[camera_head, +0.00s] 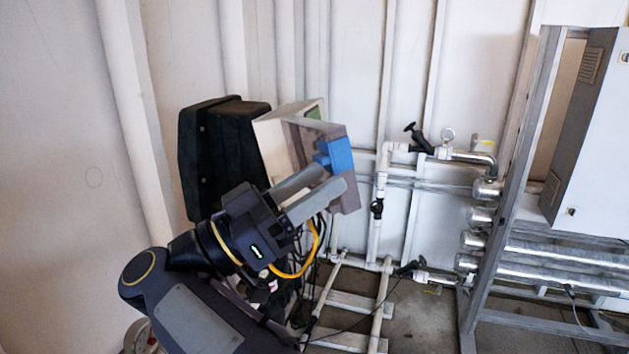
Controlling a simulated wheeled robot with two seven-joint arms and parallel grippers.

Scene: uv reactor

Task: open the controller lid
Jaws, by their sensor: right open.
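My right gripper (333,178) reaches up from the lower left. Its two grey fingers are spread, with a gap between them and nothing seen held. The fingertips overlap the lower front of a box-shaped unit, which looks like the controller (346,196). It has a beige side (274,142), a grey-brown front, a blue part (340,155) and a small green patch on top. I cannot tell whether the fingers touch it, or which part is the lid; my gripper hides part of the front. My left gripper is not in view.
A black case (215,150) stands just left of the controller, against the white ribbed wall. A yellow cable (296,268) and dark cables hang below. White pipes with black valve handles (418,138) are to the right, then a metal frame (500,200) with silver tubes and a grey cabinet (592,140).

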